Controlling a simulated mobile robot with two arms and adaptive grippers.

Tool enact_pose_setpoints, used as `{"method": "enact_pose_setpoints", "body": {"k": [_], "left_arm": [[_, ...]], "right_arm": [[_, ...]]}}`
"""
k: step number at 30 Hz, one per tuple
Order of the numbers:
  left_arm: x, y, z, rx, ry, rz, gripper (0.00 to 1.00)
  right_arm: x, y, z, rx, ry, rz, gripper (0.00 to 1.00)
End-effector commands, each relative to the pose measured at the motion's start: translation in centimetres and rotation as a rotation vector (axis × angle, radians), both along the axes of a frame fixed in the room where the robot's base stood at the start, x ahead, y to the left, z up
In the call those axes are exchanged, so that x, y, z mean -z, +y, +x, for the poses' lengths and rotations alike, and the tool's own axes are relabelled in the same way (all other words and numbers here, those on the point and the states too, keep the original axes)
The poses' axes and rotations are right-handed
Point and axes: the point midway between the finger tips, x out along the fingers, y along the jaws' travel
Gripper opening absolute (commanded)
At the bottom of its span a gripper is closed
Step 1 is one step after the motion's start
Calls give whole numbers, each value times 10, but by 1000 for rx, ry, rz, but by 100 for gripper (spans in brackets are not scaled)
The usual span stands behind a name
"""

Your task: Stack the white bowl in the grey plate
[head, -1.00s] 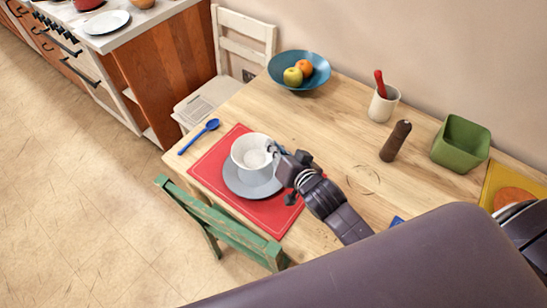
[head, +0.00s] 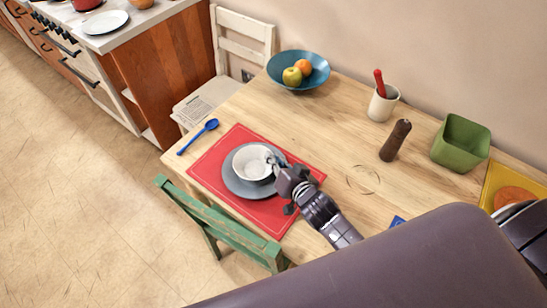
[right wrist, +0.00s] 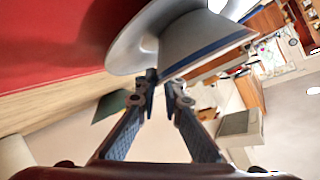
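The white bowl (head: 252,163) is upright within the outline of the grey plate (head: 246,189) in the head view, a little toward the plate's upper left. I cannot tell whether its base touches the plate. My right gripper (head: 272,163) is at the bowl's right rim. In the right wrist view my fingertips (right wrist: 162,80) are close together with the rim of the bowl (right wrist: 205,42) between them, and the edge of the plate (right wrist: 125,55) shows beside it. My left gripper is out of view.
The plate lies on a red placemat (head: 218,160), with a blue spoon (head: 198,137) to its left. A blue fruit bowl (head: 310,79), white cup (head: 382,104), dark mill (head: 396,140) and green container (head: 460,144) stand farther back. The table's middle is clear.

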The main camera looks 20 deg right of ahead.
Motion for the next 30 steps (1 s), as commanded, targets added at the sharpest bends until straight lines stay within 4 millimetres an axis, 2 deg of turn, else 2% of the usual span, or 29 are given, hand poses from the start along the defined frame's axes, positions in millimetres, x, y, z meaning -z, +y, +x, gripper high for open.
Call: {"method": "enact_pose_setpoints", "body": {"k": [1, 3, 11, 15, 20, 30], "left_arm": [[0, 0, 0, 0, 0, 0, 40], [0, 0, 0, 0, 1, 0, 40], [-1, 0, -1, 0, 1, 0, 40], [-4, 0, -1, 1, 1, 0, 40], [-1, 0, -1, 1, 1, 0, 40], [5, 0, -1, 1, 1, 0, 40]], "right_arm": [[-1, 0, 0, 0, -1, 0, 15], [-1, 0, 0, -1, -1, 0, 23], [-1, 0, 0, -1, -1, -1, 23], [-8, 0, -2, -2, -1, 0, 23], [-16, -3, -26, 0, 1, 1, 23], [-43, -9, -87, 0, 1, 0, 23]]}}
